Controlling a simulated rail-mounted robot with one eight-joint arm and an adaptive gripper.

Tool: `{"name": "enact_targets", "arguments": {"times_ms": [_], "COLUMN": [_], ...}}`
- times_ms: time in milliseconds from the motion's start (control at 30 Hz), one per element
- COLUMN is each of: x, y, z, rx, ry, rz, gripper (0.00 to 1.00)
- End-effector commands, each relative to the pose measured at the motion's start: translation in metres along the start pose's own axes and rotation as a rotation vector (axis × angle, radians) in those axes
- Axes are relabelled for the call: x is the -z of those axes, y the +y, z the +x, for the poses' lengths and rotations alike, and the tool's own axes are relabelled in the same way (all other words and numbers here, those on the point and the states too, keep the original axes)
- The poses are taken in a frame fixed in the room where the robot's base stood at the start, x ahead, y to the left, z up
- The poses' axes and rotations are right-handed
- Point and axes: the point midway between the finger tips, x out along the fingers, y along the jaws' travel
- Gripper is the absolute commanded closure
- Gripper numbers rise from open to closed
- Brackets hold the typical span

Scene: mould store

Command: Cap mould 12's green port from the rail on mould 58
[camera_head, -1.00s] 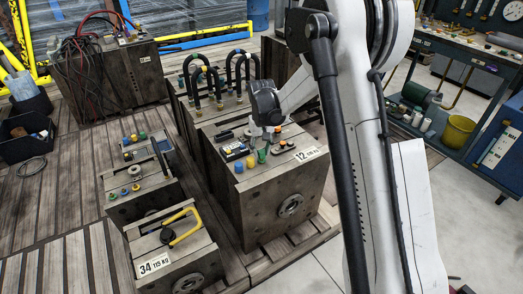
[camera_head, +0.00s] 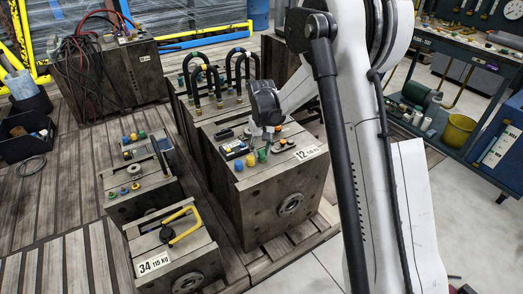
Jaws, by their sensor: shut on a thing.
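Mould 12 (camera_head: 270,203) is a dark steel block with a wooden-looking top, and its "12" plate (camera_head: 308,152) faces me. Along its top edge sit a blue cap or port (camera_head: 239,165), a yellow one (camera_head: 250,160) and a green one (camera_head: 262,155). My gripper (camera_head: 268,135) points down just above the green one. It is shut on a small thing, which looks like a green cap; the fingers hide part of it. I cannot tell whether it touches the port. A lower block at left carries blue, yellow and green caps (camera_head: 133,137); its number is not readable.
Black hoses (camera_head: 209,78) arch up behind mould 12. Mould 34 (camera_head: 172,250), with a yellow handle (camera_head: 184,227), stands front left. A hose-laden block (camera_head: 111,75) is at the back left. A workbench (camera_head: 465,45) stands at right.

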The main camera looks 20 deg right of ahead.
Motion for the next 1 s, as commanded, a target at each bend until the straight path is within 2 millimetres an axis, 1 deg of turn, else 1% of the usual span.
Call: {"name": "enact_targets", "arguments": {"times_ms": [333,1000], "x": [0.0,0.0], "y": [0.0,0.0], "z": [0.0003,0.007], "rx": [0.0,0.0], "ry": [0.0,0.0], "rz": [0.0,0.0], "gripper": [0.88,0.88]}}
